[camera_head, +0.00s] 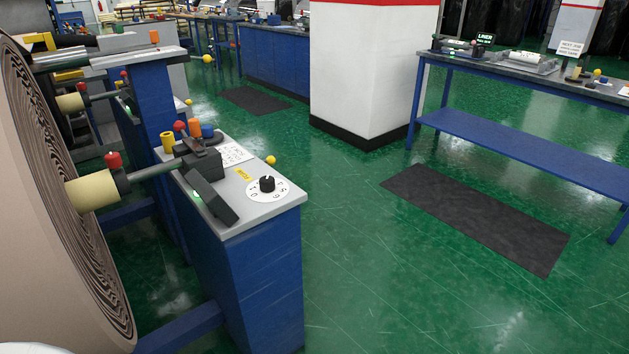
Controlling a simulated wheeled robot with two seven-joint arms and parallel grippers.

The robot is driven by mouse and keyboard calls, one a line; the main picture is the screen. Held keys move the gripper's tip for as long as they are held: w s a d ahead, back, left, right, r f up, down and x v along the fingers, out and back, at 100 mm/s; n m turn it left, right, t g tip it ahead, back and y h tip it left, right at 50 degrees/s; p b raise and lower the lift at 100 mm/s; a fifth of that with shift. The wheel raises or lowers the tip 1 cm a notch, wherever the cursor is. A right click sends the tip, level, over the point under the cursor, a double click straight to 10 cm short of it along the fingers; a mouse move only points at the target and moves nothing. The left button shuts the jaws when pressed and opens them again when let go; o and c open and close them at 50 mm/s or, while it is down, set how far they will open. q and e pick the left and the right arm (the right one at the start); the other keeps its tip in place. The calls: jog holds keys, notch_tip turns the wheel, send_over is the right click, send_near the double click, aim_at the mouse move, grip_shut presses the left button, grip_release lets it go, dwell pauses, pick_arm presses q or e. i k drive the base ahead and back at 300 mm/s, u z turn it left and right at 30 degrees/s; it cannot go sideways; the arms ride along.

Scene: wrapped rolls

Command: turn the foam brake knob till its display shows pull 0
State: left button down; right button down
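A black knob (267,184) sits on a round white dial with printed marks, on the light grey top of a blue stand (262,290). A small yellow label (243,174) lies beside the dial; its text is too small to read. A dark slanted box (212,198) next to it shows a green glow on its left side. Its face is turned away from me, so no pull number can be read. I cannot tell from any label that this knob is the foam one. Neither of my grippers is in view.
A large wound roll (62,215) fills the left, its shaft (155,168) reaching the stand. A yellow ball-ended lever (270,160) sticks out behind the dial. A blue table (530,140) stands right, a white pillar (362,70) behind. Green floor with a black mat (475,215) is open.

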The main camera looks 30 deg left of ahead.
aim_at(266, 183)
jog(key=z, duration=0.5)
jog(key=i, duration=2.4)
jog(key=u, duration=3.95)
